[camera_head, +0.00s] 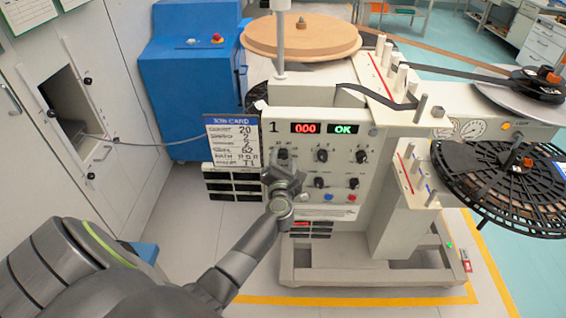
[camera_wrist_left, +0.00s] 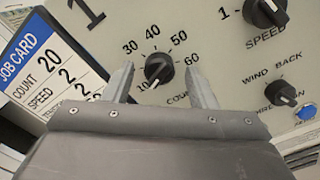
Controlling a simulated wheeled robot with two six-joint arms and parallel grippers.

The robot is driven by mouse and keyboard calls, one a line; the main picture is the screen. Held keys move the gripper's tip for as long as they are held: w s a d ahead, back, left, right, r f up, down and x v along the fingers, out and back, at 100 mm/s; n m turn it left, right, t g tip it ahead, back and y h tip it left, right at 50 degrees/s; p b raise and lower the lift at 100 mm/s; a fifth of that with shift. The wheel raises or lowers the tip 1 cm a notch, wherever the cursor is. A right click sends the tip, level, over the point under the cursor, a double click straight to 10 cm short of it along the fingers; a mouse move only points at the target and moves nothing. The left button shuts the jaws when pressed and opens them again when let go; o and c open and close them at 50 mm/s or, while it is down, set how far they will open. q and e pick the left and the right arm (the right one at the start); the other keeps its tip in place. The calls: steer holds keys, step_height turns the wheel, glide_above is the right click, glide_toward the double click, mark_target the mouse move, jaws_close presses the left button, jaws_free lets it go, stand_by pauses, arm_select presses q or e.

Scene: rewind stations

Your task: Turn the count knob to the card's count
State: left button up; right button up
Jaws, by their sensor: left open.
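The count knob (camera_wrist_left: 159,68) is black and round on the pale panel (camera_wrist_left: 215,40). In the left wrist view its white mark points to the lower left, by the 10. The numbers 30 to 60 show around it; the 20 is not visible, near my left finger. My left gripper (camera_wrist_left: 160,76) is open, with one finger on each side of the knob; I cannot tell if they touch it. In the head view my left gripper (camera_head: 284,170) is at the panel's upper left. The job card (camera_wrist_left: 42,65) reads count 20. My right gripper is not in view.
The speed knob (camera_wrist_left: 265,12) and the wind direction knob (camera_wrist_left: 280,92) are to the right on the panel. The display (camera_head: 306,128) reads 000 in red, beside a green OK. A black slotted reel (camera_head: 490,180) sticks out at the right. A blue cabinet (camera_head: 190,80) stands behind.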

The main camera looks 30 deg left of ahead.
arm_select(q)
steer(key=shift+w+a, duration=0.1)
steer(key=shift+c, duration=0.3)
steer(key=c, duration=0.9)
steer(key=m+p, duration=0.3)
steer(key=m, duration=0.1)
steer(key=shift+r+p, duration=0.15)
steer(key=shift+p, duration=0.2)
steer(key=m+p, duration=0.2)
steer(key=m, duration=0.1)
steer(key=shift+m+p, duration=0.45)
steer(key=shift+m, duration=0.45)
steer(key=shift+f, duration=0.2)
